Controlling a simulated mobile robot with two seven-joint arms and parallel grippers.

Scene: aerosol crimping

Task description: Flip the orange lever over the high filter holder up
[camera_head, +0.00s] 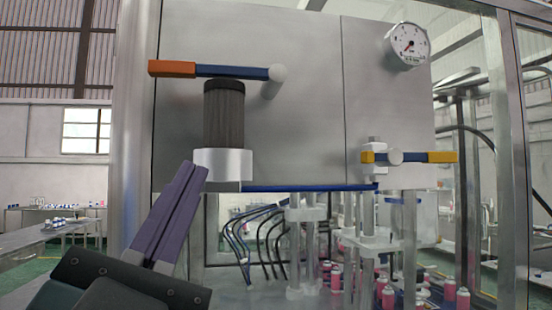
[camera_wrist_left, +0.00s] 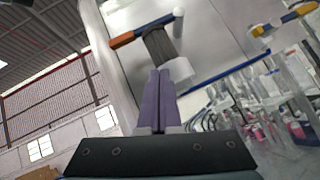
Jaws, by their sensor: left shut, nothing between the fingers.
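The orange lever (camera_head: 172,68) has an orange grip and a blue shaft on a white round pivot (camera_head: 277,74). It lies nearly level on the grey panel, pointing left. Below it, the dark ribbed filter (camera_head: 224,116) stands in a white and silver holder (camera_head: 223,165). My left gripper (camera_head: 195,170) has purple fingers that are shut and empty, below the lever and at the left side of the holder. In the left wrist view, the closed fingertips (camera_wrist_left: 159,75) point up, with the orange grip (camera_wrist_left: 122,39) beyond them. My right gripper is not in view.
A yellow and blue lever (camera_head: 440,157) sits lower right on the panel, with a pressure gauge (camera_head: 407,46) above it. A blue bar (camera_head: 300,188) edges the panel. Pink cans (camera_head: 388,297) and hoses are below. A metal post (camera_head: 133,150) stands left of the panel.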

